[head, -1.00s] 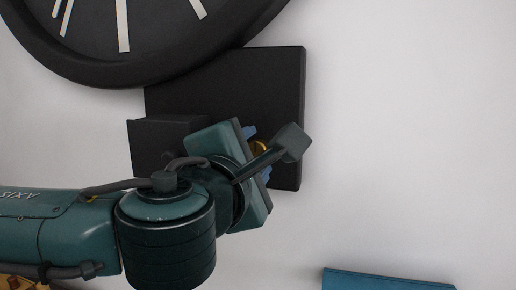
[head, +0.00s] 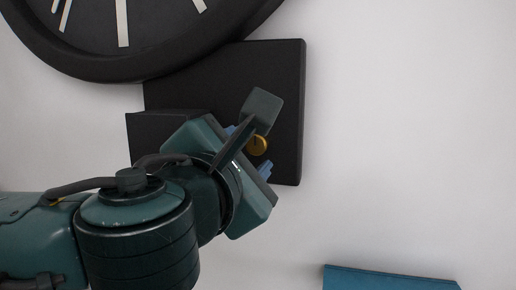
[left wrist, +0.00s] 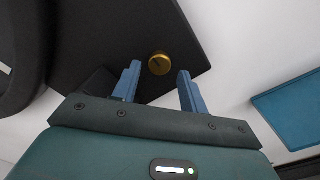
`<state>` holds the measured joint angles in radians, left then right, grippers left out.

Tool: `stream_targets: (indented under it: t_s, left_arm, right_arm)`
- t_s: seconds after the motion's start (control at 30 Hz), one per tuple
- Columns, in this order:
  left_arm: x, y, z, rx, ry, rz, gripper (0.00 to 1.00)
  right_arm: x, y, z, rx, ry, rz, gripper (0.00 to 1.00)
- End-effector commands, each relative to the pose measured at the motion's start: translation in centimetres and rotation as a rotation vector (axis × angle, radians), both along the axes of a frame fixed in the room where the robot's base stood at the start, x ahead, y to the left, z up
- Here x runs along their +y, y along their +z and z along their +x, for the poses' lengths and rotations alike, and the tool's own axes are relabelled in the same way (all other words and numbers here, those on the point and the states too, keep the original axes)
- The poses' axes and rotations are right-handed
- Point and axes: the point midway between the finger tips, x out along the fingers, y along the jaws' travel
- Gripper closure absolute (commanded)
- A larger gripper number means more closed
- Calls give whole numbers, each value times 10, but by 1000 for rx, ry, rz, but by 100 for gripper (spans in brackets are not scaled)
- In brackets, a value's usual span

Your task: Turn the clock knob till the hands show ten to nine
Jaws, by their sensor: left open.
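The big dark clock (head: 150,62) fills the top left of the head view. Its lower rim and several pale marks show; most of its face is out of frame, and I cannot read the hands. Below it is a black panel (head: 285,80) bearing a small golden knob (head: 257,146), also in the left wrist view (left wrist: 159,64). My left gripper (head: 249,149) is open and tilted in front of the panel. In the left wrist view, its blue fingertips (left wrist: 160,74) stand apart on either side of the knob's line, with no contact visible. My right gripper is out of view.
A black block (head: 150,128) juts from the panel's lower left, close to my left gripper. A blue object (head: 390,280) is at the bottom right, also seen in the left wrist view (left wrist: 295,110). The pale wall (head: 410,130) to the right is clear.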

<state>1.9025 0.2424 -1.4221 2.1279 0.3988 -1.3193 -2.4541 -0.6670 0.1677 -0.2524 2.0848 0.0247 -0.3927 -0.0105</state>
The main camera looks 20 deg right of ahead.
Motion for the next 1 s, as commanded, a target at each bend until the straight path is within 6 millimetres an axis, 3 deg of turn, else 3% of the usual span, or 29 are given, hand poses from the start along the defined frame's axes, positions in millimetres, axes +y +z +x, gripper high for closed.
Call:
stream_targets:
  t_s: [0.17,0.9,1.0]
  left_arm:
    - [0,1,0,-3,1,3,57]
    - [-14,1,20,-3,0,5,57]
    - [-14,1,20,-4,-1,5,64]
  right_arm:
    - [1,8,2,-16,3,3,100]
    - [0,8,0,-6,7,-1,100]
    - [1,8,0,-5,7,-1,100]
